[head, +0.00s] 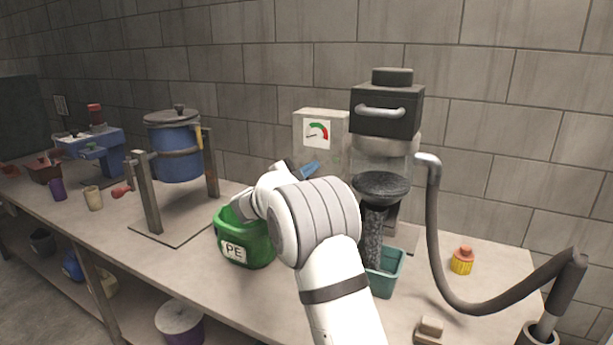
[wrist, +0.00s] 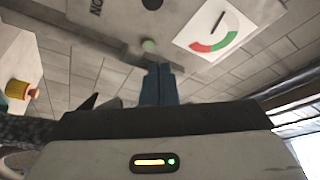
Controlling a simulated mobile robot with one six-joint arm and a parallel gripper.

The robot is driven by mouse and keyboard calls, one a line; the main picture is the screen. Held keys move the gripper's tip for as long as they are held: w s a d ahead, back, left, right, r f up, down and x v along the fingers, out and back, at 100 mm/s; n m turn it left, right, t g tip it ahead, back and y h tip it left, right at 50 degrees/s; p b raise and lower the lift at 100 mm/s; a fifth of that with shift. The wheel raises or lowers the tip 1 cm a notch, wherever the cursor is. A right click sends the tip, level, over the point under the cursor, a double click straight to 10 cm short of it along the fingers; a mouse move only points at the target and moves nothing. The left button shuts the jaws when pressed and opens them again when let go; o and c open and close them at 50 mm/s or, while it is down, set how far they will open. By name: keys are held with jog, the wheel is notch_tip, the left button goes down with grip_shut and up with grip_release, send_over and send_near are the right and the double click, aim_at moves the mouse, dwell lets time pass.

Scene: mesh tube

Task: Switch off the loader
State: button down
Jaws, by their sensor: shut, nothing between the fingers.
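The loader (head: 386,112), with a black head and a pale handle, stands against the wall above a dark funnel (head: 382,185). A grey box (head: 335,122) with a red and green gauge (head: 316,132) is just left of it. My gripper (head: 311,169) is in front of the box's lower part, its blue fingers shut and empty. In the wrist view the fingers (wrist: 158,85) point at a small round green button (wrist: 148,46) on the box face. Whether they touch it I cannot tell. Lettering and a dark knob (wrist: 152,4) show near the top edge.
A dark speckled column (head: 374,237) runs from the funnel to a teal bin (head: 386,272). A hose (head: 432,225) loops right, near a yellow, red-topped item (head: 462,262). A blue drum (head: 177,150) stands left.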

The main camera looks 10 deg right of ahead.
jog(key=s+a+f, duration=0.1)
jog(key=a+f, duration=0.1)
jog(key=a, duration=0.8)
jog(key=shift+s+b, duration=0.3)
jog(key=shift+s, duration=0.05)
jog(key=shift+d, duration=0.1)
